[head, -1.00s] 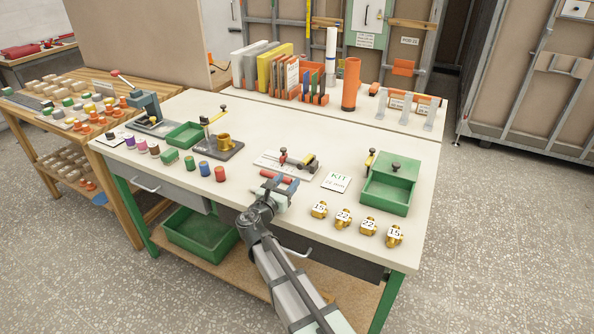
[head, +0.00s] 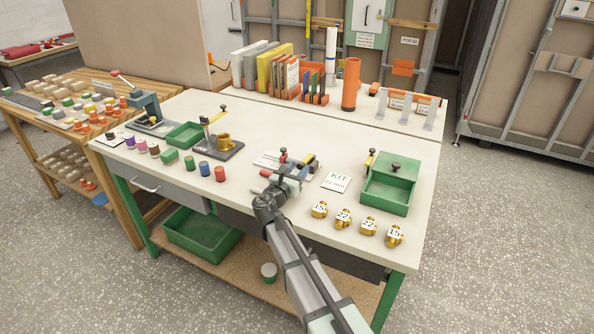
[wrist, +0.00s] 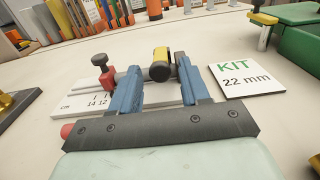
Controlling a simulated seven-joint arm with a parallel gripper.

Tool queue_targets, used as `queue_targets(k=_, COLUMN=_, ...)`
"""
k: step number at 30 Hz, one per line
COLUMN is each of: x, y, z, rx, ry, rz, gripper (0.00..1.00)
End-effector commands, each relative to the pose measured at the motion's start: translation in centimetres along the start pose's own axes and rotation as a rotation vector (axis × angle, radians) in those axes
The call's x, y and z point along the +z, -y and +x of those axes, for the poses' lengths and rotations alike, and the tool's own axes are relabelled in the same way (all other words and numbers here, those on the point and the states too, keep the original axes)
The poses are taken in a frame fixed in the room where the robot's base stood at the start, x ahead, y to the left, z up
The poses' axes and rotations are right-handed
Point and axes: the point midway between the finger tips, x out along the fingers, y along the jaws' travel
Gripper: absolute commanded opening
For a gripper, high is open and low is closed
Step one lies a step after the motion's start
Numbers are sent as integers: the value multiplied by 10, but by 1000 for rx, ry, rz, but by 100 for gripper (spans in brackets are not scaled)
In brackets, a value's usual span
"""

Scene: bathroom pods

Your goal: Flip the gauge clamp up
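The gauge is a white plate (wrist: 75,106) with a cm scale on the bench; it also shows in the head view (head: 268,158). A lever with a yellow and black end (wrist: 161,64), apparently the gauge clamp, lies low at the plate's right part. My gripper (wrist: 158,68) is open, its two blue fingers pointing across the plate. The lever's end shows in the gap at the fingertips; I cannot tell if either finger touches it. In the head view, my gripper (head: 294,166) partly hides the gauge.
A KIT 22 mm card (wrist: 243,79) lies right of the gauge. A green box (head: 388,190) and several brass fittings (head: 343,217) stand right; a dark stand (head: 222,150) with a brass part stands left.

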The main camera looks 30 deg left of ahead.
Motion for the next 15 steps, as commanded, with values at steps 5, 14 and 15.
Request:
queue_targets(k=5, x=0, y=0, z=0, rx=0, ry=0, rz=0, gripper=28)
queue_targets(k=14, x=0, y=0, z=0, rx=-1, ry=0, rz=0, gripper=0)
queue_targets(k=15, x=0, y=0, z=0, rx=-1, ry=0, rz=0, gripper=0)
